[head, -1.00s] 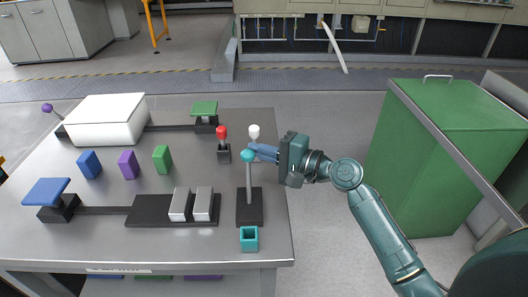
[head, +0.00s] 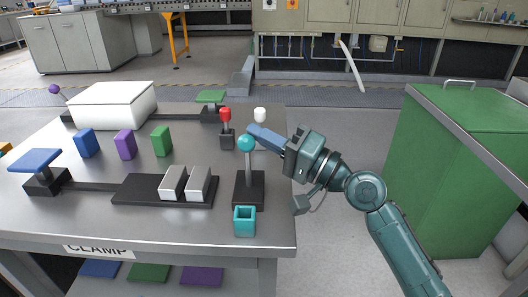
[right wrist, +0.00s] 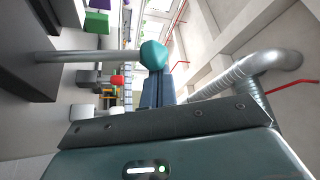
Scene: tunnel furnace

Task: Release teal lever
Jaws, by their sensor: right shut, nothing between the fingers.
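The teal lever has a round teal knob (head: 246,143) on a grey rod, standing nearly upright on a black base (head: 249,190) near the table's right edge. In the right wrist view the knob (right wrist: 154,55) lies just beyond the fingertips. My right gripper (head: 254,131) comes in from the right, with its blue fingers shut and empty. Its tips are close beside the top of the knob; I cannot tell whether they touch it. The shut fingers also show in the right wrist view (right wrist: 155,76). My left gripper is not in view.
A red-knobbed lever (head: 226,116) and a white-knobbed lever (head: 260,115) stand just behind. An open teal box (head: 244,220) sits in front of the base. Grey blocks (head: 185,182) lie on a black plate to the left. A green cabinet (head: 450,160) stands right of the table.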

